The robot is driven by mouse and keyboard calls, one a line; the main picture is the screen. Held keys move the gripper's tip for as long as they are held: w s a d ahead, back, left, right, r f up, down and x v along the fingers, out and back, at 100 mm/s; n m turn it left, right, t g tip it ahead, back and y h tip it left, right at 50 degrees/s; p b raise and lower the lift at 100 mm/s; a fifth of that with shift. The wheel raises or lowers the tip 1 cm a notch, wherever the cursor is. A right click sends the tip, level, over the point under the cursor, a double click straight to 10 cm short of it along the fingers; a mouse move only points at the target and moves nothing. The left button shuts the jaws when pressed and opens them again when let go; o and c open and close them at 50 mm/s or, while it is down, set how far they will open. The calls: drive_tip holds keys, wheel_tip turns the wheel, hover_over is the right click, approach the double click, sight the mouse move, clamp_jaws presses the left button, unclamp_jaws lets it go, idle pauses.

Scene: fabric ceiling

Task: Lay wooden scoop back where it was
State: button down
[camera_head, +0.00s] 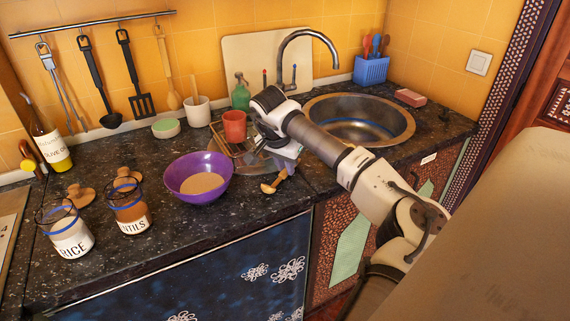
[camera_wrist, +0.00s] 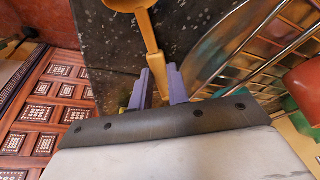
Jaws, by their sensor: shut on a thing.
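The wooden scoop (camera_head: 269,187) shows in the head view at the front part of the dark speckled counter, right of the purple bowl. In the wrist view its handle (camera_wrist: 152,42) runs between the two purple-grey fingers of my gripper (camera_wrist: 160,85), and its bowl end points away at the top edge. My gripper (camera_head: 286,170) is shut on the handle. The scoop is low over the counter; I cannot tell whether it touches the surface. Part of the handle is hidden by the fingers.
The purple bowl (camera_head: 198,163) holds tan grain. A wire dish rack (camera_head: 232,147) and a red cup (camera_head: 235,126) are close behind my gripper. The sink (camera_head: 362,118) is at the right. Bare counter lies in front of the bowl.

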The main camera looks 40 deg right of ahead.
drive_tip(key=shift+f+b, duration=0.4)
drive_tip(key=shift+f, duration=0.05)
idle(0.3)
drive_tip(key=c, duration=1.3)
unclamp_jaws()
drive_tip(key=b+v, duration=0.2)
drive_tip(key=v, duration=1.2)
drive_tip(key=shift+f, duration=0.1)
